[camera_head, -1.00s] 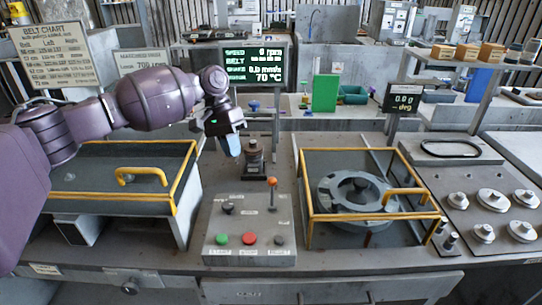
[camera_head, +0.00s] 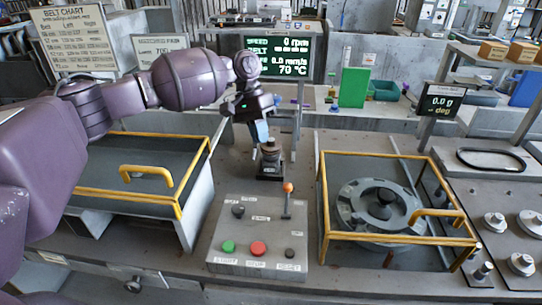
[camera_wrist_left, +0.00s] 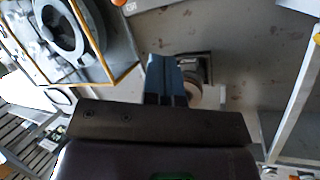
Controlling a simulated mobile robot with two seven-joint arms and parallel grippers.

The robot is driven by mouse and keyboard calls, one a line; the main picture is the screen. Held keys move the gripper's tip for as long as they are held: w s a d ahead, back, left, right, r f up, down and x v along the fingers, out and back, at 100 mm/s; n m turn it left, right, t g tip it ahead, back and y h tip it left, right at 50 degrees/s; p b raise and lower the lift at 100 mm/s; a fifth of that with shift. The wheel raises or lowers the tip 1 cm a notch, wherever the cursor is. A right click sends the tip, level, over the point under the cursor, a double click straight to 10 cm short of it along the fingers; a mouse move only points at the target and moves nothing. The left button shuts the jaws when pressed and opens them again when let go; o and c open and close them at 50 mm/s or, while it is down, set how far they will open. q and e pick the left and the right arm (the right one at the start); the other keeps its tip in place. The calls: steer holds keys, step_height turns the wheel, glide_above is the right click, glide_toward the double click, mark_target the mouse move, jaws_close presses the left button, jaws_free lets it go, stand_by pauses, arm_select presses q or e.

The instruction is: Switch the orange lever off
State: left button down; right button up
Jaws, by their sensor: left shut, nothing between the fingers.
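The orange lever (camera_head: 288,188) is a short stick with an orange knob on the grey control box, at the right of the box's back part. It stands up from the panel. My left gripper (camera_head: 262,138) is shut and empty. It is above and behind the control box, close to a small dark cylindrical post (camera_head: 270,160), and left of and beyond the lever. In the left wrist view the blue fingers (camera_wrist_left: 165,68) are together over the post's round top (camera_wrist_left: 192,93); I cannot tell whether they touch it. An orange bit (camera_wrist_left: 122,3) shows at the top edge.
The control box (camera_head: 228,212) has a green button (camera_head: 228,247), a red button (camera_head: 258,248) and dark knobs. Yellow-railed frames stand on both sides, the right one (camera_head: 330,235) around a round housing (camera_head: 372,212). A screen (camera_head: 280,58) stands behind.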

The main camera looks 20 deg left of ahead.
mark_target(287, 200)
arm_select(q)
steer(key=s+d+f, duration=0.1)
steer(key=d+f, duration=0.1)
steer(key=s+d+f, duration=0.1)
steer(key=d+f, duration=0.1)
steer(key=f, duration=0.1)
steer(key=s+d+f, duration=0.2)
steer(key=f, duration=0.1)
steer(key=shift+p, duration=0.4)
steer(key=shift+s+d, duration=0.1)
steer(key=shift+d, duration=0.25)
arm_select(e)
steer(key=shift+w+r, duration=0.1)
steer(key=shift+r, duration=0.45)
